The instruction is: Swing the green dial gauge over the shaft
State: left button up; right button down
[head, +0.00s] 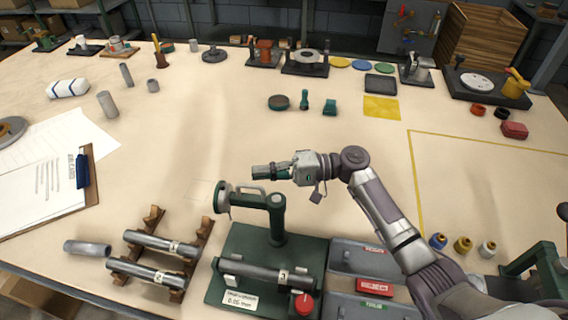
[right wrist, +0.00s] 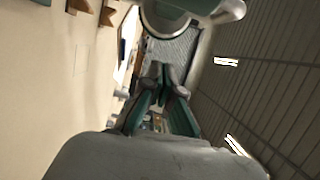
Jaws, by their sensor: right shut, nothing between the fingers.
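The green dial gauge (head: 223,198) sits at the left end of a green swing arm (head: 258,198) on a post (head: 278,232). The gauge points left, off to the far-left side of the shaft (head: 262,273), which lies in the supports of a green base with a "3" tag. My right gripper (head: 256,172) is shut and empty, just beyond the gauge arm, pointing left. In the right wrist view the fingertips (right wrist: 165,72) are together, and the round gauge (right wrist: 182,12) shows at the top, apart from them. My left gripper is not in view.
A wooden rack (head: 192,262) with two more shafts stands left of the base, with a loose grey cylinder (head: 87,248) beside it. Grey bins (head: 358,258) stand to its right. A clipboard (head: 92,190) lies far left. The middle of the table is clear.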

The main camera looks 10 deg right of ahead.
aim_at(232, 189)
jog(key=s+a+p, duration=0.2)
jog(key=s, duration=0.1)
jog(key=shift+a+r, duration=0.1)
jog(key=shift+a, duration=0.3)
jog(key=shift+s+a+p, duration=0.1)
jog(key=shift+s+p, duration=0.25)
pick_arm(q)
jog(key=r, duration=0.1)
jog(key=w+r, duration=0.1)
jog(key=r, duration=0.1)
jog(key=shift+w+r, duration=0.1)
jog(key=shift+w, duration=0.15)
pick_arm(e)
jog(key=shift+w, duration=0.1)
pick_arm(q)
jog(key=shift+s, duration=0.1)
